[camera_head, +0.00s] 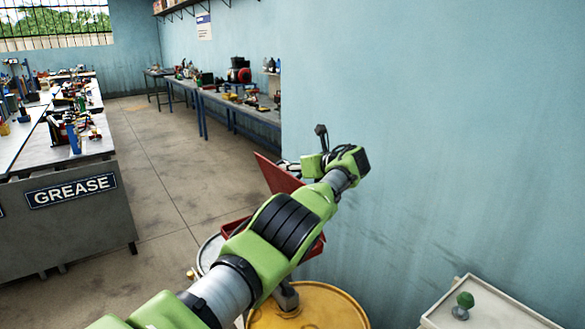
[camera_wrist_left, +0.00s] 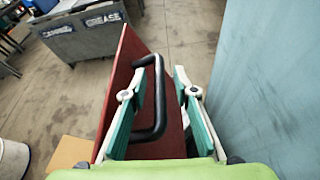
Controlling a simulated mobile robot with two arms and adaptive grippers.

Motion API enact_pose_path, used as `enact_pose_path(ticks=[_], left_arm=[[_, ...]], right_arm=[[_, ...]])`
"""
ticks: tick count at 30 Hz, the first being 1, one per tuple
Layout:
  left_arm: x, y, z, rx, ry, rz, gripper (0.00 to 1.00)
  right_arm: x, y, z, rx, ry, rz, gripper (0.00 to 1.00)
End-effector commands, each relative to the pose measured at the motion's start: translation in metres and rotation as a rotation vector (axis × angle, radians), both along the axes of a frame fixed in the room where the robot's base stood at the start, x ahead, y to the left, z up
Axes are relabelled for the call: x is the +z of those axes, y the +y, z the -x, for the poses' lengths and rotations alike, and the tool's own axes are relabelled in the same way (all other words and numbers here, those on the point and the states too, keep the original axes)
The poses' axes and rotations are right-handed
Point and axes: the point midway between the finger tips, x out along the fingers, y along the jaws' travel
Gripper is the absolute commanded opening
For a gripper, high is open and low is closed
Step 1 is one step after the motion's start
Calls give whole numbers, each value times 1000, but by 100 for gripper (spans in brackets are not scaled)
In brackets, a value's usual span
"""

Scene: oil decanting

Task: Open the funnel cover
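The funnel's red cover (camera_head: 275,176) stands raised and tilted above the red funnel (camera_head: 312,248), partly hidden behind my left arm. In the left wrist view the cover (camera_wrist_left: 122,72) fills the middle as a red panel with a black bar handle (camera_wrist_left: 159,92). My left gripper (camera_wrist_left: 160,73) has its two teal-padded fingers apart, one on each side of the handle, with gaps visible. In the head view my left gripper (camera_head: 288,167) is at the raised cover's right side, its fingers mostly hidden. My right gripper is not in view.
A yellow drum (camera_head: 318,308) stands under the funnel, with a pale drum (camera_head: 208,252) beside it. A blue wall (camera_head: 420,130) is close on the right. A white box (camera_head: 490,308) with a green knob (camera_head: 465,299) is at lower right. The floor on the left is clear.

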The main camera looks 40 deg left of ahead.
Motion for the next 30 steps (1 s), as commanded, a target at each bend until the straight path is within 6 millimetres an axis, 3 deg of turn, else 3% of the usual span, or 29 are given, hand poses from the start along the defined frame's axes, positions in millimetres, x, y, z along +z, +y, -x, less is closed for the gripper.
enact_pose_path(ticks=[8,19,30], left_arm=[[3,-3,0,1,-4,-3,27],[11,-27,7,-2,-3,-1,27],[37,-89,26,-2,-2,0,27]], right_arm=[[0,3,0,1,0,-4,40],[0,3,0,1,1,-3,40],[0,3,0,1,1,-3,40]])
